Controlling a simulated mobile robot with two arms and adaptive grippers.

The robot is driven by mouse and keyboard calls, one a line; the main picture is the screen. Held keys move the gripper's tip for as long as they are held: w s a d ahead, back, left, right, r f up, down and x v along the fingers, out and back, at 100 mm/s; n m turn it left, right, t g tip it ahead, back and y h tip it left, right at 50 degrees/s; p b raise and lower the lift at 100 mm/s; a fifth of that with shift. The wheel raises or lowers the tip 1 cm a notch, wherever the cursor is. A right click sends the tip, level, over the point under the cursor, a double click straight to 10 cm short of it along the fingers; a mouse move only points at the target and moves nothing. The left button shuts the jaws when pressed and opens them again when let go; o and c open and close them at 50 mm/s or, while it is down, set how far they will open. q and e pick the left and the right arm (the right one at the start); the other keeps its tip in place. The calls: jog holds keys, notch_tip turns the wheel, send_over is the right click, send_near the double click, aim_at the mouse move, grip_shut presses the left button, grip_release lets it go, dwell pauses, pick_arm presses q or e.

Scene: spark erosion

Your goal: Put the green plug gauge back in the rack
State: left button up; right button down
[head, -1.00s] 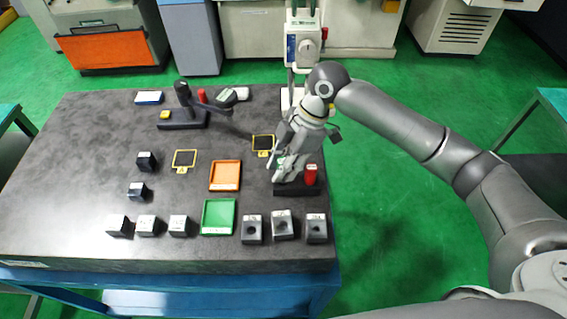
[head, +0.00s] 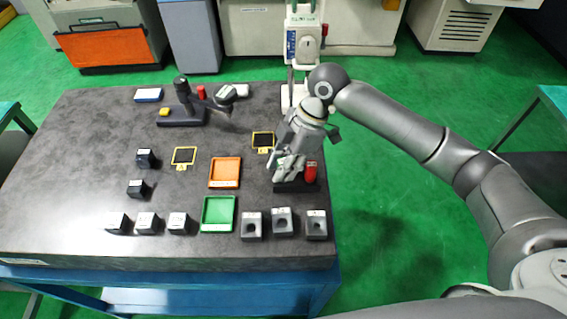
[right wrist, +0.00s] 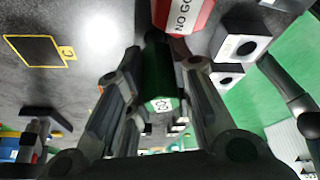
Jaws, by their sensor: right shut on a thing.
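My right gripper (head: 284,172) is over the dark rack (head: 292,187) near the table's right edge. It is shut on the green plug gauge, which shows between the fingers in the right wrist view (right wrist: 160,80) with its labelled end facing the camera. In the head view the fingers mostly cover this gauge. I cannot tell whether its far end is inside the rack or above it. A red gauge (head: 310,172) stands upright at the rack's right side; its "NO GO" label shows in the right wrist view (right wrist: 182,14). My left gripper is not in view.
An orange tray (head: 225,172) and a green tray (head: 218,213) lie left of the rack. Several grey blocks with holes (head: 282,222) stand in front of it. A yellow-framed dark pad (head: 263,141) lies behind. A dark stand (head: 182,116) is at the back left.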

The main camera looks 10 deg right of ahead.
jog(key=shift+f, duration=0.65)
dwell(0.4)
jog(key=c, duration=1.2)
grip_release()
jog(key=shift+o, duration=0.2)
jog(key=v, duration=1.2)
